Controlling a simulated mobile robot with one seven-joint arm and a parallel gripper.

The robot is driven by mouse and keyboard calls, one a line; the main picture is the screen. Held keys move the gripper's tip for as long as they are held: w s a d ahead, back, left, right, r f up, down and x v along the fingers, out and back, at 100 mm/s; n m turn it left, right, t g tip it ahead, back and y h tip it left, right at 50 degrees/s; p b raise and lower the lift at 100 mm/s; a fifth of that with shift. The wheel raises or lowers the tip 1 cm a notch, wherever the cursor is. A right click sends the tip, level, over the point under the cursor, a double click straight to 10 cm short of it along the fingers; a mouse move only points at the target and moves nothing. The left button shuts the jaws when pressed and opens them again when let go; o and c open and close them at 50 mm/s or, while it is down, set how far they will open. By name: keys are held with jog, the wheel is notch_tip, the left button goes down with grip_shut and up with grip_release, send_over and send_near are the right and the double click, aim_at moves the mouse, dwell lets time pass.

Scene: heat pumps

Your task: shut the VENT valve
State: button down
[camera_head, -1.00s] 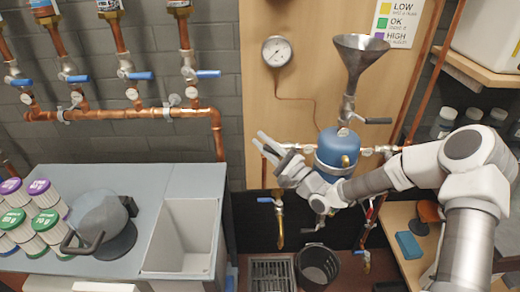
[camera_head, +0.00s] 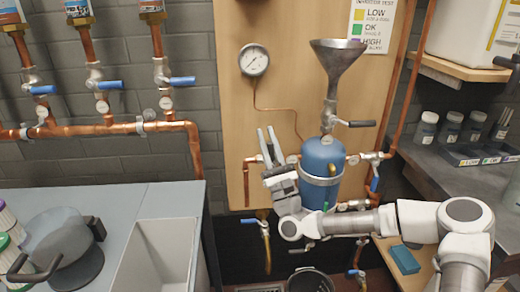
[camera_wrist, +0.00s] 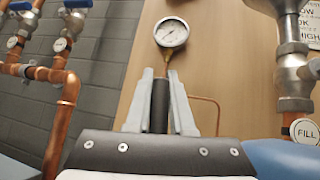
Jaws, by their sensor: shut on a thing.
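My gripper (camera_head: 266,131) is left of the blue tank (camera_head: 321,160), in front of the wooden panel, with its fingers pointing up. In the wrist view its two fingers (camera_wrist: 160,76) are shut on a dark upright lever (camera_wrist: 160,108), one finger on each side. This looks like the VENT valve's handle, but its label and body are hidden behind my gripper. A copper pipe (camera_head: 246,184) runs down just left of my gripper.
A pressure gauge (camera_head: 254,60) hangs above. The funnel (camera_head: 337,62) stands over the tank, with a dark-handled valve (camera_head: 355,123) labelled FILL in the wrist view. A shelf (camera_head: 455,70) is at right. A bench with a sink (camera_head: 155,255) is at left.

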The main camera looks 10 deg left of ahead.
jog(key=shift+w+d+m+t+h+b, duration=0.1)
jog(key=shift+d+m+t+h+b, duration=0.3)
jog(key=shift+m+h, duration=0.35)
jog(key=shift+w+d+m+t+h+b, duration=0.1)
jog(key=shift+d+m+t+h+b, duration=0.1)
jog(key=shift+m+t+h, duration=0.55)
jog(key=shift+m, duration=0.3)
jog(key=c, duration=0.8)
grip_release()
jog(key=shift+g, duration=0.25)
jog(key=shift+s, duration=0.15)
jog(key=v, duration=1.7)
jog(key=shift+d+f+p, duration=0.1)
jog(key=shift+f+p, duration=0.15)
jog(key=shift+p, duration=0.15)
